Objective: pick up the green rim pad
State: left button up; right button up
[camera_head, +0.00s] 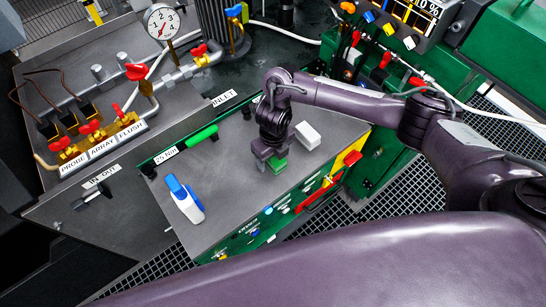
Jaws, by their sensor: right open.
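A small green block (278,163), which looks like the green rim pad, is on the grey worktop near its middle. My right gripper (268,160) points down over it from above, with its fingers open at or around the pad. The fingers partly hide the pad, and I cannot tell whether they touch it. My left gripper is not in view.
A white block (308,135) lies just right of the gripper. A gauge (161,21) and brass valves (88,130) stand behind left. The worktop's front middle is clear.

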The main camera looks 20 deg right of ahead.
jog(key=c, duration=0.5)
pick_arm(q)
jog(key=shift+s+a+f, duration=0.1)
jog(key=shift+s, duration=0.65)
pick_arm(e)
jog(key=c, duration=0.6)
jog(key=shift+r, duration=0.15)
